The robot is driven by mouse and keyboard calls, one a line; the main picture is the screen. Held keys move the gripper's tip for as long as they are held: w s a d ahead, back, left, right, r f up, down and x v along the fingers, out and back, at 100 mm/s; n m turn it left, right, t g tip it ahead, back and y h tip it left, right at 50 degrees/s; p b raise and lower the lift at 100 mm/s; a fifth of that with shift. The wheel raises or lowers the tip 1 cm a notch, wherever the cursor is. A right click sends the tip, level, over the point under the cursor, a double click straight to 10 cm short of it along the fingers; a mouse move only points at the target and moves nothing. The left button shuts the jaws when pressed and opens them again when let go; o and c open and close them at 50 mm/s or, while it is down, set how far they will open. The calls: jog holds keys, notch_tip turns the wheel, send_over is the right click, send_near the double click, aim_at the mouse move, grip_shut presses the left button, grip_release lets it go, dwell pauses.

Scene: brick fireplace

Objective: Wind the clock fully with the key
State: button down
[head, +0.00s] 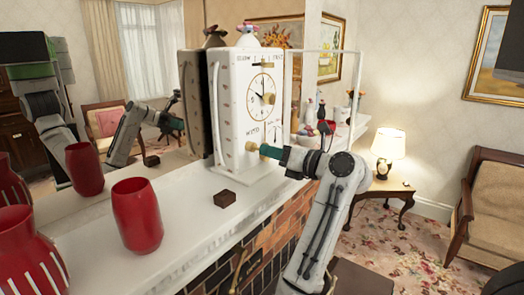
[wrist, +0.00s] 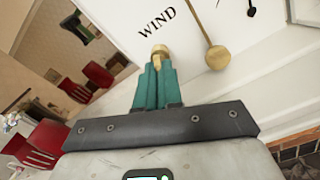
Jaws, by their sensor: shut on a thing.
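The white clock (head: 228,118) stands upright on the mantel, with a round dial (head: 262,92) and a brass knob on its front. The word WIND is printed low on the front; it shows large in the wrist view. My gripper (head: 262,150) has teal fingers and reaches the lower front from the right. In the wrist view my gripper (wrist: 159,72) is shut on the brass key (wrist: 160,51), just below WIND. The key's far end points to the clock front; how deep it sits is hidden. A brass pendulum disc (wrist: 218,57) hangs to its right.
A small dark brown block (head: 225,198) lies on the white mantel (head: 192,212) in front of the clock. Red vases (head: 137,215) stand to the left. A mirror behind reflects the clock and my arm. Bottles (head: 311,110) stand at the right, beyond the clock.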

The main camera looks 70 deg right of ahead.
jog(key=shift+w, duration=0.1)
jog(key=c, duration=0.7)
grip_release()
jog(key=shift+c, duration=0.2)
jog(key=shift+s, duration=0.2)
jog(key=v, duration=0.6)
jog(key=shift+s+a, duration=0.2)
jog(key=shift+s, duration=0.15)
dwell(0.4)
